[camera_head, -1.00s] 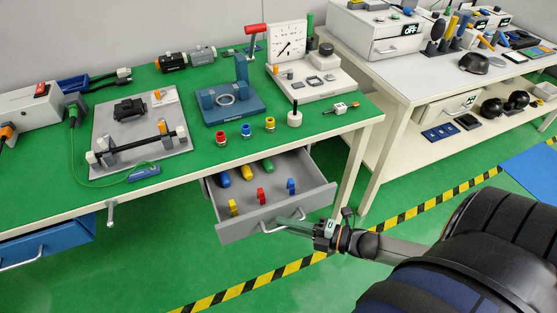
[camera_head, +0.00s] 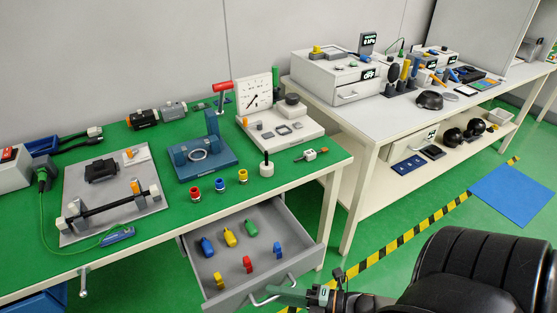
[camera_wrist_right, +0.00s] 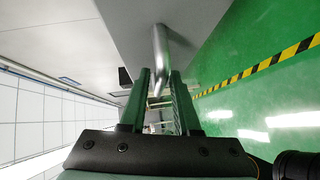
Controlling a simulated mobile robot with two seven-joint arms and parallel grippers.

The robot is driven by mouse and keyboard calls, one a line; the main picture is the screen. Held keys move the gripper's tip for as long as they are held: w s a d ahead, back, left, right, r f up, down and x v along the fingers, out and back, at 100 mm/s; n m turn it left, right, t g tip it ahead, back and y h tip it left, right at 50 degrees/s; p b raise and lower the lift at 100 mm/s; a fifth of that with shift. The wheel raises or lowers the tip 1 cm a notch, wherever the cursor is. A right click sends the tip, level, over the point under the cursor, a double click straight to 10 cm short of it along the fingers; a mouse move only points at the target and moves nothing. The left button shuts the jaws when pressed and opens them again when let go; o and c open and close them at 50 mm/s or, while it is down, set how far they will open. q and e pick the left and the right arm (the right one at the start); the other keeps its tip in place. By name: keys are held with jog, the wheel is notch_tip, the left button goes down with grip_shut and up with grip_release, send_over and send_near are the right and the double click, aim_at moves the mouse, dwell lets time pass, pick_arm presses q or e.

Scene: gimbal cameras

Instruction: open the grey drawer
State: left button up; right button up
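The grey drawer (camera_head: 207,288) under the green-topped bench is pulled well out, with its inside and contents in plain view. Its metal handle (camera_head: 262,297) is on the front panel. My right gripper (camera_head: 287,296) is at the right part of this handle. In the right wrist view, the bar of the handle (camera_wrist_right: 159,48) runs between the tips of my two green fingers (camera_wrist_right: 160,78), which appear closed around it; the exact contact is hard to see. My left gripper is not in view.
The drawer holds several small blue, yellow, green and red pieces (camera_head: 230,238). The green bench top (camera_head: 140,245) carries fixtures and a dial gauge (camera_head: 253,92). A second bench (camera_head: 345,115) stands at right. Green floor with a yellow-black stripe (camera_head: 400,240) lies between them.

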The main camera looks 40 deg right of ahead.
jog(key=shift+o, duration=0.9)
jog(key=v, duration=1.2)
jog(key=shift+s+d, duration=0.15)
jog(key=shift+s, duration=0.05)
